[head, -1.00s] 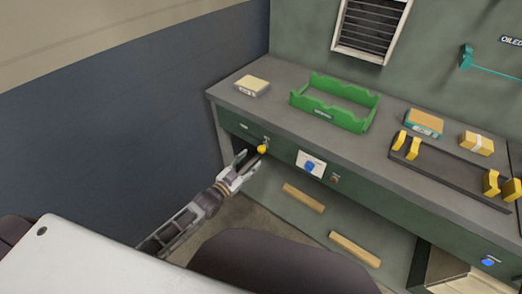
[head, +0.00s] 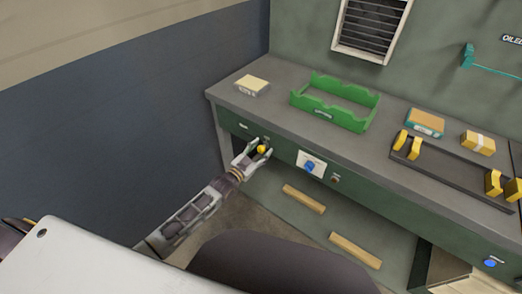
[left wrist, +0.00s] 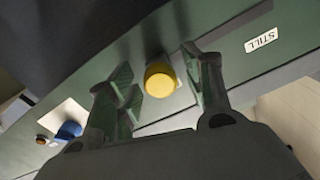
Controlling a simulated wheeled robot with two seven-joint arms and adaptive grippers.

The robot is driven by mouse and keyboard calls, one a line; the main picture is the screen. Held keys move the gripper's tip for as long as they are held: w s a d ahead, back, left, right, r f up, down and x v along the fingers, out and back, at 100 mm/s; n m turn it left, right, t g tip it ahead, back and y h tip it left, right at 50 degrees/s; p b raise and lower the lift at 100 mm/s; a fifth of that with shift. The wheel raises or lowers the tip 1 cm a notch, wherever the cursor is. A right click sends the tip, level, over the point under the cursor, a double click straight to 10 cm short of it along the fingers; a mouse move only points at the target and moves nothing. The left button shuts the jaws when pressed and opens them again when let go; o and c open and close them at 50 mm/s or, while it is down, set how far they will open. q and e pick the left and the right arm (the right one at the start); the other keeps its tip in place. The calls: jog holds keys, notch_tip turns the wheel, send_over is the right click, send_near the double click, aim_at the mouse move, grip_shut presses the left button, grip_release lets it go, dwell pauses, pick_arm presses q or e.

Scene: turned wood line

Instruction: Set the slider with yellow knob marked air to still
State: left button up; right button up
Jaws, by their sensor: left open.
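The yellow knob (head: 262,149) of the slider sits on the green front panel of the bench, near its left end. In the left wrist view the yellow knob (left wrist: 160,80) shows between the fingers, nearer the camera's middle. I cannot tell whether a finger touches the knob. My right gripper is not in view.
A blue knob on a white plate (head: 311,163) and a small dark red button (head: 335,180) are to the right on the same panel. A green tray (head: 335,101) and a small box (head: 252,86) stand on the bench top above. Another blue knob (head: 490,263) is far right.

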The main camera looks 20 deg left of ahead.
pick_arm(q)
jog(key=shift+w, duration=0.25)
grip_shut()
dwell(0.3)
